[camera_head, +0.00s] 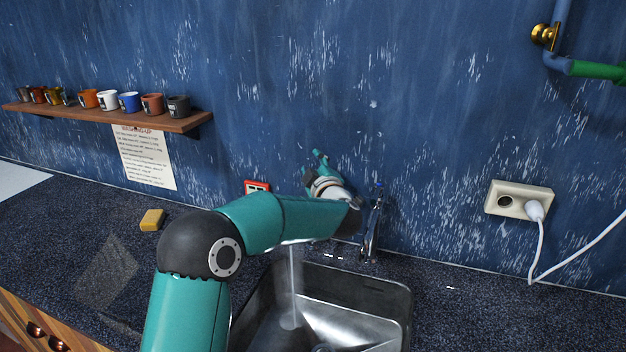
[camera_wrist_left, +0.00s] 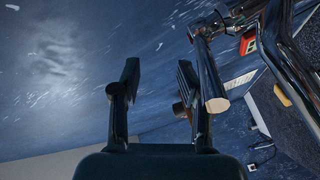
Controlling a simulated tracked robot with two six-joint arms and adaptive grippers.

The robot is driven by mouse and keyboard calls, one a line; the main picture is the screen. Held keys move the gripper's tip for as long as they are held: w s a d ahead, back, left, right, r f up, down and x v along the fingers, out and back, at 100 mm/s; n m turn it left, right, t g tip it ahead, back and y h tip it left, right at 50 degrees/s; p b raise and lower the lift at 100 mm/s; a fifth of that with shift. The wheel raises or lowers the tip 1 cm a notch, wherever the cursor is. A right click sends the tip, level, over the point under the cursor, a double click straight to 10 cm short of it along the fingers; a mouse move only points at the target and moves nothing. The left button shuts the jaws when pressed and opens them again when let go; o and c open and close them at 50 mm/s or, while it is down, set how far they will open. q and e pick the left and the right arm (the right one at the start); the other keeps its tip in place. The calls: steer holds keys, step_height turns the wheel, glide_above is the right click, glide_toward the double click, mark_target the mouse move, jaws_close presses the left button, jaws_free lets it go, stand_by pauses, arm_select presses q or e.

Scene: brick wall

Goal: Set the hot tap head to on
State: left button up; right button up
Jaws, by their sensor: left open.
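The chrome tap (camera_head: 371,232) stands at the back of the sink, with a small blue mark near its top. My left arm crosses in front of the sink, and its wrist hides the tap's left part, so I cannot identify the hot head in the head view. In the left wrist view, the tap's chrome pipes (camera_wrist_left: 288,62) are at the right, with a cylindrical chrome part with a pale end (camera_wrist_left: 217,105) beside the right finger. I cannot tell whether they touch. My left gripper (camera_wrist_left: 157,78) is open with nothing between its fingers. My right gripper is not seen.
The steel sink (camera_head: 398,300) is below the arm, with a pale vertical streak, apparently water, over it. A yellow sponge (camera_head: 152,220) lies on the counter. A cup shelf (camera_head: 150,120) is at the left and a socket (camera_head: 507,202) with a plug at the right.

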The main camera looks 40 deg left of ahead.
arm_select(q)
step_height(320, 180, up, 6)
steer(key=shift+s+f, duration=0.1)
steer(key=shift+s, duration=0.05)
steer(key=shift+c, duration=0.2)
